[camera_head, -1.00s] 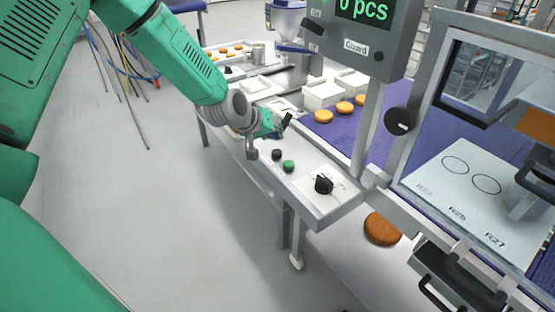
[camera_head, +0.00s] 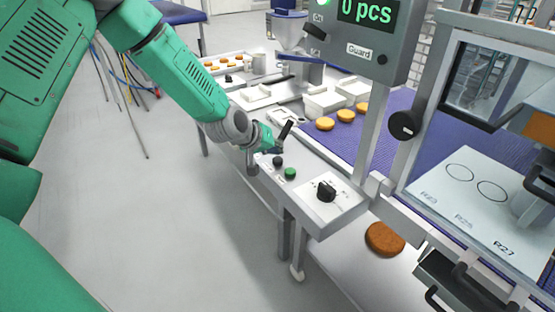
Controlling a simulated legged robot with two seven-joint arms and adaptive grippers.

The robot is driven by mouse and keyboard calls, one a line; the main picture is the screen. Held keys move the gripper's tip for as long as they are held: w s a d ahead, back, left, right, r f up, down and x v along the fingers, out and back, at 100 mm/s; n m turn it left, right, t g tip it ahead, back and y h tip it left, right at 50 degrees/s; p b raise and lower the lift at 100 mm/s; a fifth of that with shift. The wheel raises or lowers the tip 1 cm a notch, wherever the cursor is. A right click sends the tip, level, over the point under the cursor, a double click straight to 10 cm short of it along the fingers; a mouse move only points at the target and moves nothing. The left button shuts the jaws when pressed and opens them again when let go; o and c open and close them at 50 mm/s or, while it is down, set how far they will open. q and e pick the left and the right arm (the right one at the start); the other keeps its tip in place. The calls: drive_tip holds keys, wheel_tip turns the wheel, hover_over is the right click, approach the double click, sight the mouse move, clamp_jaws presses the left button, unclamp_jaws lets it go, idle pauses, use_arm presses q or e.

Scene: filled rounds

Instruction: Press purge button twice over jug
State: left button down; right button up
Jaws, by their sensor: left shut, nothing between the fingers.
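My left gripper (camera_head: 268,145) is shut and empty, at the far left end of a pale control panel (camera_head: 310,210). It is close to a black button (camera_head: 278,162) and a green button (camera_head: 290,174); I cannot tell whether it touches the panel. A black rotary knob (camera_head: 326,191) sits nearer on the same panel. The button labels are too small to read, so I cannot tell which is the purge button. My right gripper is out of view.
A grey display box (camera_head: 362,35) reads "0 pcs" above a blue conveyor (camera_head: 345,140) carrying several orange-brown rounds. White trays (camera_head: 325,104) and a hopper (camera_head: 288,30) stand behind. A framed guard window (camera_head: 470,160) is at right. One round (camera_head: 384,239) lies low. Floor at left is mostly clear.

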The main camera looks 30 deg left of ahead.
use_arm(q)
drive_tip(key=shift+d, duration=0.25)
idle(0.3)
drive_tip(key=shift+a+f, duration=0.25)
drive_tip(key=shift+f, duration=0.15)
drive_tip(key=shift+d, duration=0.1)
idle(0.4)
drive_tip(key=shift+s+f+b, duration=0.1)
drive_tip(key=shift+f+b, duration=0.45)
drive_tip(key=shift+b, duration=0.05)
idle(0.4)
drive_tip(key=shift+r, duration=0.15)
drive_tip(key=shift+d+r+p, duration=0.1)
drive_tip(key=shift+r+p, duration=0.75)
drive_tip(key=shift+r, duration=0.05)
